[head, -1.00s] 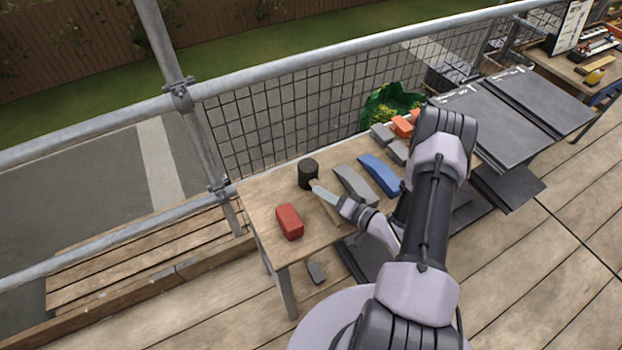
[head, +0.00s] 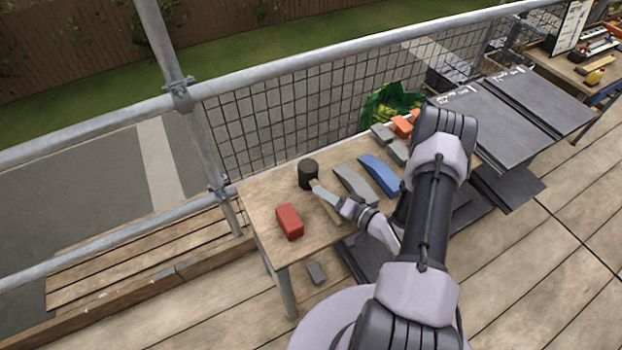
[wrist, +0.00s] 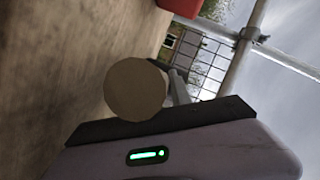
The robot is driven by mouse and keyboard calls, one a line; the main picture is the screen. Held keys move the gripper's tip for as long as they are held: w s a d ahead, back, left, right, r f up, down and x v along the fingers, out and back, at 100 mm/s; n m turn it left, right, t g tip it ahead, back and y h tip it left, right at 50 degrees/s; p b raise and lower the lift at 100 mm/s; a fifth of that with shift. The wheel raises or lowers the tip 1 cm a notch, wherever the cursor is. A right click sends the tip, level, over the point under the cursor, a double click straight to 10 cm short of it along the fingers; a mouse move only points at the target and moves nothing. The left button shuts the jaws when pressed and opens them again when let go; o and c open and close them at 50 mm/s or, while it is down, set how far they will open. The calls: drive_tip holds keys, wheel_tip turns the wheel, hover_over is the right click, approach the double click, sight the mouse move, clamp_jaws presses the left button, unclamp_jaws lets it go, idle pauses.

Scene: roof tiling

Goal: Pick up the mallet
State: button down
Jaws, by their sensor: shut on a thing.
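The mallet lies along the near-left part of the wooden table, its black head (head: 308,174) toward the mesh fence. My gripper (head: 323,193) reaches in from the right and is shut on its wooden handle, just behind the head. In the wrist view, the round tan end of the handle (wrist: 135,90) faces the camera, just above the dark jaw pad of my gripper (wrist: 160,121). The mallet is on or very close to the tabletop; I cannot tell if there is a gap. My gripper hides part of the handle.
A red block (head: 289,222) sits on the table (head: 262,205) left of the handle. A grey curved piece (head: 355,185) and a blue curved piece (head: 379,175) lie to the right. A mesh fence (head: 290,115) with rails runs behind the table.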

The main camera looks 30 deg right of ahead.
idle(0.4)
wheel_tip(320, 180, up, 10)
drive_tip(key=p, duration=0.4)
drive_tip(key=shift+r, duration=0.1)
drive_tip(key=c, duration=1.8)
unclamp_jaws()
clamp_jaws()
